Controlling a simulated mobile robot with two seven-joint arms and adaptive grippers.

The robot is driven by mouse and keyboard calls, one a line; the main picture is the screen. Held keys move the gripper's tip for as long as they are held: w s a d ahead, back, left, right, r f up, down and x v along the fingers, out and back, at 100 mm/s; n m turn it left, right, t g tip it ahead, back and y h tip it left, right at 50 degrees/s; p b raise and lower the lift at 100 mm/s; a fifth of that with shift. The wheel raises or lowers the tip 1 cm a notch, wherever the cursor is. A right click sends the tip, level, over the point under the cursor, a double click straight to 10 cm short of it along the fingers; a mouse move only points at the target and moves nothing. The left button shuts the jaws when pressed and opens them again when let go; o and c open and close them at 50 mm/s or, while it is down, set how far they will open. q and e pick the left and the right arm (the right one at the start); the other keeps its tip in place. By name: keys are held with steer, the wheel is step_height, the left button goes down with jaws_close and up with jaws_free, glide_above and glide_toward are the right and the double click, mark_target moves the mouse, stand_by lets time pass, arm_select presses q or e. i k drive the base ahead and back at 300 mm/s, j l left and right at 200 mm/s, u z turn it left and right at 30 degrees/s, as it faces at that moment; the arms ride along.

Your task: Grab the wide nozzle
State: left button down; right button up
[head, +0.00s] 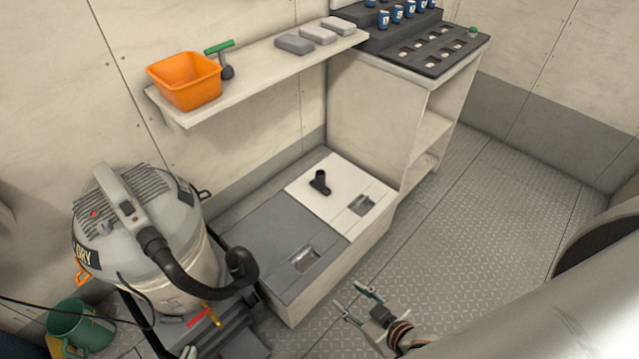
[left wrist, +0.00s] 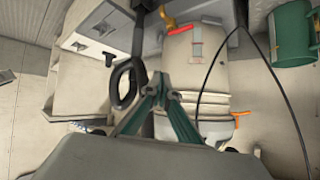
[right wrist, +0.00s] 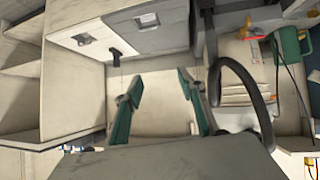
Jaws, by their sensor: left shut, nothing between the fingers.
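The wide nozzle (head: 319,182) is a small black T-shaped piece lying on the white lid (head: 318,205) of a low locker. It also shows in the left wrist view (left wrist: 109,59) and in the right wrist view (right wrist: 117,54). My right gripper (head: 355,302) is open and empty, over the floor in front of the locker and apart from the nozzle; its two green fingers (right wrist: 159,76) stand wide apart. My left gripper (left wrist: 160,80) is shut and empty, its fingertips together, well away from the nozzle; I do not make it out in the head view.
A grey vacuum (head: 140,225) with a black hose (head: 190,282) stands left of the locker, beside a green can (head: 80,327). A shelf (head: 265,72) above holds an orange tub (head: 184,80) and grey blocks (head: 318,34). The metal floor (head: 470,240) at right is clear.

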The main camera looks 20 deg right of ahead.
mark_target(318, 184)
steer(key=i+l+z, duration=0.25)
steer(key=l, duration=0.45)
steer(key=i+l+z, duration=0.3)
steer(key=i+l, duration=0.2)
steer(key=i+l+z, duration=0.25)
steer(key=i+l, duration=0.25)
steer(key=l, duration=0.15)
